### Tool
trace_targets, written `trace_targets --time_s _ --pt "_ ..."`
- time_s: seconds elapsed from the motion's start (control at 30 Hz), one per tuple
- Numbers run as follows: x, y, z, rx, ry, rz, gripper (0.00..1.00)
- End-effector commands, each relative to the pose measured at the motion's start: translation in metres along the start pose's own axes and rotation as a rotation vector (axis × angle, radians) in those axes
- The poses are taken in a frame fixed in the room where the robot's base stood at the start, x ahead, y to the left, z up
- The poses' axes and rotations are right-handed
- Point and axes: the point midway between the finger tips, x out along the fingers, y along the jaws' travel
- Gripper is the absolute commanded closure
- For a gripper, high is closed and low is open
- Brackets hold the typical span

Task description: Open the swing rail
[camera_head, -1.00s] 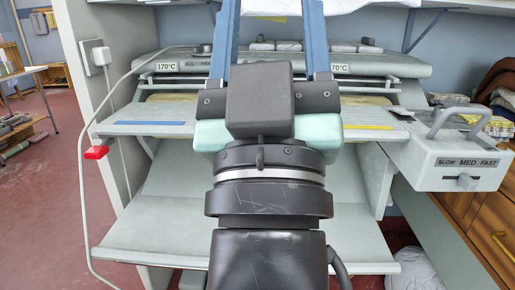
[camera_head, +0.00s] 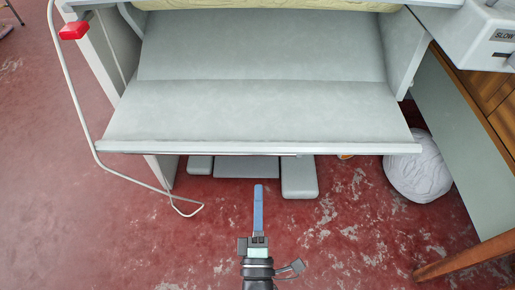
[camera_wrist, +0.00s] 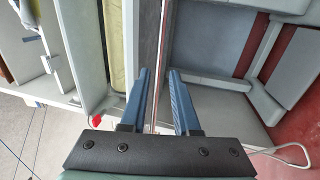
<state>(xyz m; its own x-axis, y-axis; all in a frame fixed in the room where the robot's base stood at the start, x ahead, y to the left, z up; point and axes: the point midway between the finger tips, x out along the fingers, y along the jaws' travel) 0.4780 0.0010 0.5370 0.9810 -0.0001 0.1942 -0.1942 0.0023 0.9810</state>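A long pale rail (camera_head: 258,148) runs along the front edge of the ironer's grey lower tray (camera_head: 240,112). It may be the swing rail, but no label shows this. It looks level and lies along the tray edge. In the wrist view a thin pale bar (camera_wrist: 157,60) runs between and beyond the fingers. My gripper (camera_head: 258,187) is just in front of and below the rail in the head view, its blue fingers pointing toward the machine and apart from the rail. In the wrist view my gripper (camera_wrist: 160,78) is open, with nothing between its fingertips that it touches.
A foot pedal unit (camera_head: 247,167) stands on the red floor under the tray. A white bundle (camera_head: 416,165) lies at right beside a wooden table leg (camera_head: 470,258). The front floor is clear.

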Motion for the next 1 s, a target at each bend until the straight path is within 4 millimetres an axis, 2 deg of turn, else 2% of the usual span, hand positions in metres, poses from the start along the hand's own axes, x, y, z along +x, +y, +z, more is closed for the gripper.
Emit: trace_targets --time_s 0.3,0.5,0.7,0.97,1.0 --pt "0.068 -0.001 -0.001 0.002 0.001 0.006 0.70" --pt "0.099 -0.001 0.000 0.002 0.000 0.004 0.70" --pt "0.111 0.001 0.000 0.002 0.000 0.002 0.70" --pt "0.112 0.001 0.000 0.002 0.000 0.001 0.70" --pt "0.112 0.001 0.000 0.002 0.000 0.001 0.74"
